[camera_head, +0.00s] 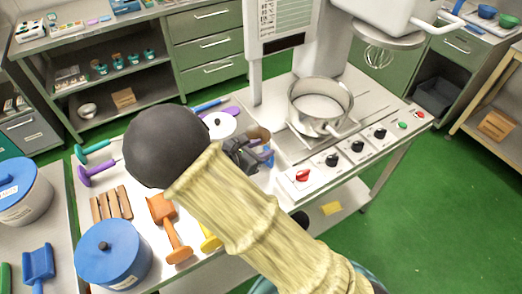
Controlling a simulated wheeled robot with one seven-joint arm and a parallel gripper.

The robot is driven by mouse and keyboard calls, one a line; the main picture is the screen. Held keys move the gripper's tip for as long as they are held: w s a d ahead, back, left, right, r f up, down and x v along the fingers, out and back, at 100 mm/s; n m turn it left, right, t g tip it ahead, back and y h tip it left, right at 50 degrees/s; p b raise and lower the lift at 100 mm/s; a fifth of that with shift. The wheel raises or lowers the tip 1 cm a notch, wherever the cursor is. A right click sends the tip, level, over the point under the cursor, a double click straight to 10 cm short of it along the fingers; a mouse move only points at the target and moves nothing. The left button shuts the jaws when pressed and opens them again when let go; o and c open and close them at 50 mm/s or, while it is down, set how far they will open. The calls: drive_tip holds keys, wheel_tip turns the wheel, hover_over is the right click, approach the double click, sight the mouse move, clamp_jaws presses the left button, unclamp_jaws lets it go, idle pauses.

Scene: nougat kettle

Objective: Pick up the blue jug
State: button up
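My arm reaches across from the lower right, with a large dark round joint, and hides part of the worktable. My gripper (242,155) is dark and small in the view, over the worktable left of the stove controls. A small patch of a blue thing (267,158) shows just right of my gripper, mostly hidden by it; it may be the blue jug, but its shape is not clear. I cannot tell whether my gripper touches it or how far its fingers are apart. A brown rounded thing (258,134) is close above the gripper.
A steel pot (320,105) stands on the cooker behind a row of knobs (331,160). Blue-lidded containers (110,252), an orange scoop (168,225), a wooden rack (111,205) and green and purple tools crowd the left side. Green floor (450,210) is clear at right.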

sight(262, 150)
drive_tip(key=f, duration=0.2)
drive_tip(key=f+p, duration=0.1)
drive_tip(key=f, duration=0.5)
drive_tip(key=shift+w+d+f, duration=0.15)
drive_tip(key=shift+w+d, duration=0.2)
drive_tip(key=shift+w+d+f, duration=0.1)
drive_tip(key=p+x, duration=0.1)
drive_tip(key=x, duration=0.5)
drive_tip(key=shift+w+d+p, duration=0.1)
drive_tip(key=shift+p, duration=0.3)
drive_tip(key=shift+c, duration=0.2)
clamp_jaws()
